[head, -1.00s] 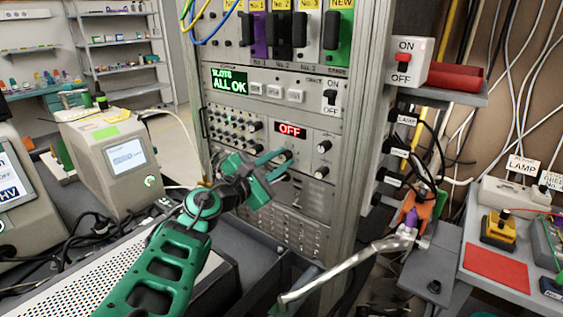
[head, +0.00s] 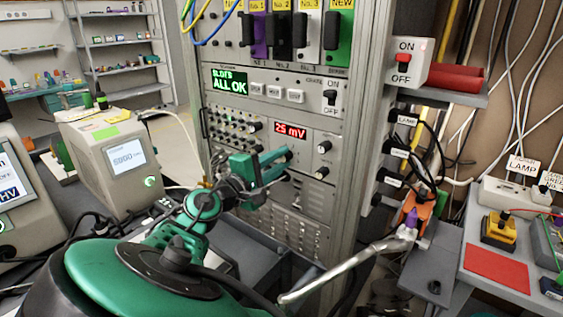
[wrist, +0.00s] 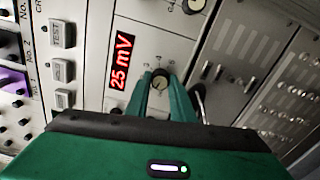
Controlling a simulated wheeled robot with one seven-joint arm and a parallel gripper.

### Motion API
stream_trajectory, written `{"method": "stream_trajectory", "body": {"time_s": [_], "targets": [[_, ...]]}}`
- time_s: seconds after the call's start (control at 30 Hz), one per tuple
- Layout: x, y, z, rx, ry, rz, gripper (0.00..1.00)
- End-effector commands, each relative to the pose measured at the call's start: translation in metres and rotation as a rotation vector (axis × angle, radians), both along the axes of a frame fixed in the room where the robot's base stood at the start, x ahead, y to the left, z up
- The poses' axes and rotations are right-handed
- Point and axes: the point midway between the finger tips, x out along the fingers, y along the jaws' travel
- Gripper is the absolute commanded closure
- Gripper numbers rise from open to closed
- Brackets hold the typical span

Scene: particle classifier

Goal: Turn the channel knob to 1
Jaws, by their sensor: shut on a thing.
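In the head view my gripper hides the knob.
Other knobs (head: 324,147) are to the right on the same panel. A green screen (head: 229,81) above reads "ALL OK".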

Motion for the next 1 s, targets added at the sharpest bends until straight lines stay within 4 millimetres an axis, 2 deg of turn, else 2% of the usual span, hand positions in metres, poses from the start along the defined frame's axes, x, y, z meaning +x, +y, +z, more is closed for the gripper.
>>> {"method": "stream_trajectory", "body": {"time_s": [0.03,0.67,0.7,0.77,1.0], "targets": [[-0.0025,0.0003,-0.0052,0.012,0.002,-0.003,1.0],[-0.0027,0.0011,-0.0066,0.057,-0.031,-0.001,1.0],[-0.0028,0.0011,-0.0067,0.056,-0.03,-0.001,0.76],[-0.0026,0.0011,-0.0064,0.056,-0.032,-0.001,0.62],[-0.001,0.0001,-0.0035,0.057,-0.037,-0.001,0.6]]}}
